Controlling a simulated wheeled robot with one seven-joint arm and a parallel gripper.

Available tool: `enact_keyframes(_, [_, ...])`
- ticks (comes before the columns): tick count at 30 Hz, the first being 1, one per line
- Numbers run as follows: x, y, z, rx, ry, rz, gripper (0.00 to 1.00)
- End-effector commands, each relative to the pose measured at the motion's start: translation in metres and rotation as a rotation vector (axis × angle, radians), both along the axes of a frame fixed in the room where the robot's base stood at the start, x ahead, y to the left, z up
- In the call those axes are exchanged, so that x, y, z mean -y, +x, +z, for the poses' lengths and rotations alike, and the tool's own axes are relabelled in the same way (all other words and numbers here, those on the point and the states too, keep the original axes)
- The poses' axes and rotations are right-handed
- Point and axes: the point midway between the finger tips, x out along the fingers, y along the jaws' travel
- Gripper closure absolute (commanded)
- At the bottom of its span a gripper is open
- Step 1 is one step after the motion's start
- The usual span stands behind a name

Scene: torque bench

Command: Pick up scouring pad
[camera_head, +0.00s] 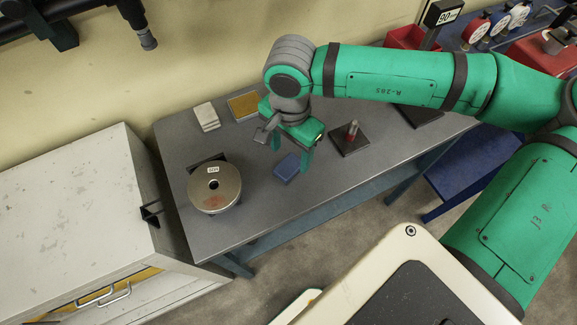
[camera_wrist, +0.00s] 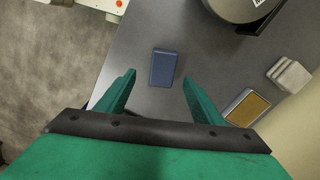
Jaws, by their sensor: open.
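A small dark blue rectangular block (camera_head: 287,167), which may be the scouring pad, lies flat on the grey bench top near its front edge. In the wrist view the blue block (camera_wrist: 163,68) shows just beyond and between the two fingertips. My gripper (camera_head: 291,153) points down above the bench by the block, its green fingers apart and nothing between them. In the wrist view the open gripper (camera_wrist: 158,77) has a finger to each side of the block's line. A flat tan-topped piece with a pale rim (camera_head: 243,106) lies at the back of the bench.
A round metal disc (camera_head: 215,188) stands at the bench's left end. Pale stacked blocks (camera_head: 207,116) lie at the back. A dark square base with a short post (camera_head: 350,138) stands right of the blue block. Bare bench top (camera_head: 262,205) surrounds the block.

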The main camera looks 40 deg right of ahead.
Motion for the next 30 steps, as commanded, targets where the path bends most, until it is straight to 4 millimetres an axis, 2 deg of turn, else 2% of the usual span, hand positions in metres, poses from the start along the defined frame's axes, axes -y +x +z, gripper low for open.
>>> enact_keyframes(5, [-0.001, 0.001, -0.010, 0.000, 0.002, 0.001, 0.39])
enact_keyframes(15, [0.000, 0.006, -0.052, 0.001, 0.002, 0.001, 0.39])
enact_keyframes(24, [0.000, 0.006, -0.057, 0.000, 0.001, 0.001, 0.39])
enact_keyframes(26, [0.000, 0.006, -0.057, 0.000, 0.001, 0.001, 0.51])
enact_keyframes(30, [0.000, 0.006, -0.057, 0.000, 0.001, 0.001, 0.83])
